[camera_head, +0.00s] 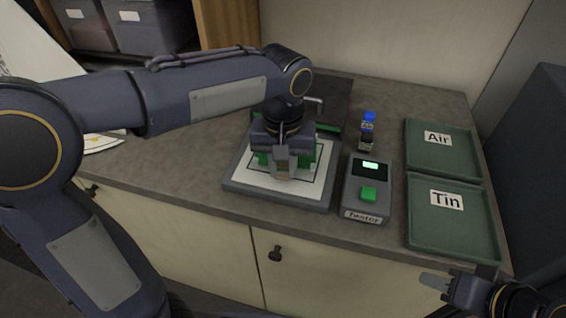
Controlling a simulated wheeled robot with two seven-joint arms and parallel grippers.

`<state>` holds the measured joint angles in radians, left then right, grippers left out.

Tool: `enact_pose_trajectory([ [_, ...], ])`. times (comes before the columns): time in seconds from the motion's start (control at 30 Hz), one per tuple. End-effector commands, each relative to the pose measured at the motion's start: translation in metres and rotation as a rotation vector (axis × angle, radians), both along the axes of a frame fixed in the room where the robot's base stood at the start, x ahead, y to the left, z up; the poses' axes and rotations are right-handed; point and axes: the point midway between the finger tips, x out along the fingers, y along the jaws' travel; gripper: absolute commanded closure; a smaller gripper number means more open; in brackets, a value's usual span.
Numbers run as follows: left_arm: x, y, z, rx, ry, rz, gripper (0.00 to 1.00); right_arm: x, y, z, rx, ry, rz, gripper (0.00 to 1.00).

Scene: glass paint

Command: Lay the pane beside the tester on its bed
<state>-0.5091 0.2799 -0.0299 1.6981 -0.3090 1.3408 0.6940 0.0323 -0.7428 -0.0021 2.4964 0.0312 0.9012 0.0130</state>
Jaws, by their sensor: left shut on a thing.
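The tester (366,205) is a grey box with a lit screen and a green button, standing on the counter. Beside it on the left is the bed (235,184), a grey slab with a white top and a dark outline. My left gripper (284,172) points down over the middle of the bed and is shut on the pane. The pane is mostly hidden by the gripper or too clear to make out; green shows on both sides of the gripper. I cannot tell whether the pane touches the bed. My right gripper (440,285) is at the lower right, away from the counter objects.
Two green trays, labelled Air (441,160) and Tin (450,228), lie right of the tester. A small blue-capped bottle (367,132) stands behind it. A dark box with a handle (335,100) stands behind the bed. The counter's front edge runs close below the bed.

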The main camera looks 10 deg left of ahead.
Motion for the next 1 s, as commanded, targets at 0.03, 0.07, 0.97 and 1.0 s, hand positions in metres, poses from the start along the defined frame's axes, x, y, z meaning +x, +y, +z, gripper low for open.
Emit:
enact_pose_trajectory([
  [0.03, 0.0, 0.0001, 0.0012, 0.0, 0.0, 0.0, 1.0, 0.0, -0.0001, 0.0023, 0.0, 0.0, 0.0, 0.64],
  [0.07, 0.0001, 0.0001, 0.0009, 0.0, 0.0, 0.0, 1.0, 0.0, 0.0, 0.0023, 0.0, 0.0, 0.0, 0.64],
  [0.97, 0.0001, -0.0003, -0.0058, 0.0, -0.001, 0.0, 1.0, 0.0, 0.0, -0.0002, 0.0, 0.0, 0.0, 0.64],
  [1.0, 0.0001, -0.0003, -0.0055, 0.0, 0.0, 0.0, 1.0, 0.0, 0.0, 0.0003, 0.0, 0.0, 0.0, 0.64],
])
